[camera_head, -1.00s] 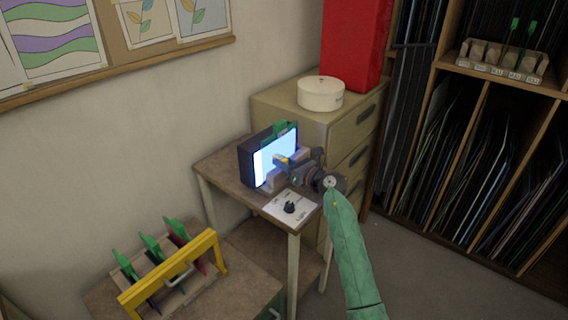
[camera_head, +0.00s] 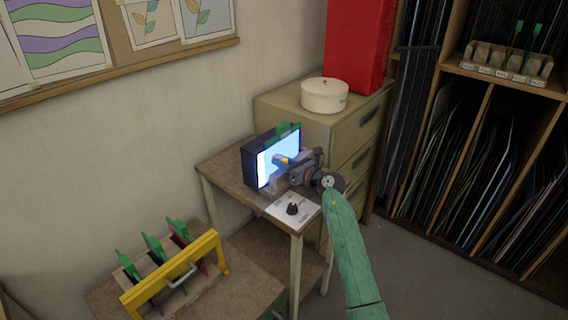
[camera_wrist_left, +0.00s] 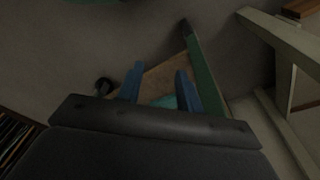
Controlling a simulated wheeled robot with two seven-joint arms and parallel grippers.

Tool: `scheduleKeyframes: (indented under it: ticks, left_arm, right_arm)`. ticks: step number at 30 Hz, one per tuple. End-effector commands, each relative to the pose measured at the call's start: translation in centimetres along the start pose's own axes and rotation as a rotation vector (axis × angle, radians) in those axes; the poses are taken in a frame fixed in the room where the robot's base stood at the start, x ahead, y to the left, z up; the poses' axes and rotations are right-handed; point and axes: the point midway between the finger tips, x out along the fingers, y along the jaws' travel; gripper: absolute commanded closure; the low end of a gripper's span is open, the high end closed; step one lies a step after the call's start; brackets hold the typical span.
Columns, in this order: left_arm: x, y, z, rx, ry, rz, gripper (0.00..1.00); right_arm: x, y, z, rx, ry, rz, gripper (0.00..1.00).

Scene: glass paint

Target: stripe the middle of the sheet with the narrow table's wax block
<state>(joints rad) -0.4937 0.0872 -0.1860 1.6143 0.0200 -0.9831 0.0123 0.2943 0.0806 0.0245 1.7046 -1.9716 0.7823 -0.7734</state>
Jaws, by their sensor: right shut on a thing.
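The sheet (camera_head: 270,168) is a bright white-blue upright pane in a dark box on the small narrow table (camera_head: 226,178). My right gripper (camera_head: 287,161) reaches in from the right, in front of the sheet's middle. It is shut on a small yellow piece, which I take to be the wax block (camera_head: 284,160). The block is partly hidden by the fingers, and I cannot tell whether it touches the glass. No stripe can be made out. My left gripper (camera_wrist_left: 160,82) shows only in the left wrist view, with its blue fingers apart and nothing between them.
A green clip (camera_head: 288,128) sits on the box's top. A white card with a black knob (camera_head: 292,208) lies in front. A yellow-handled rack (camera_head: 172,275) with green-handled tools stands at lower left. A round white tin (camera_head: 324,95) sits on the drawer cabinet behind.

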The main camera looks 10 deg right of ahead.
Motion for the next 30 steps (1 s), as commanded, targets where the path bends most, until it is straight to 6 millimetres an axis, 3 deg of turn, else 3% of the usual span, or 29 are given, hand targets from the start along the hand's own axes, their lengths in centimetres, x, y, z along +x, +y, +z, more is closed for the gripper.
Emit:
scheduleKeyframes:
  ticks: [8,21,30]
  left_arm:
    - [0.1,0.1,0.1,0.001,0.0,0.001,0.64]
    - [1.4,0.0,0.2,0.0,0.001,0.001,0.64]
    - [1.8,0.0,0.2,0.0,0.001,0.001,0.64]
  right_arm:
    - [0.1,-0.4,0.0,-0.001,0.0,0.0,0.98]
    - [0.0,-3.3,0.4,-0.001,0.001,0.001,0.98]
    - [0.0,-4.2,0.7,-0.001,0.0,0.001,0.98]
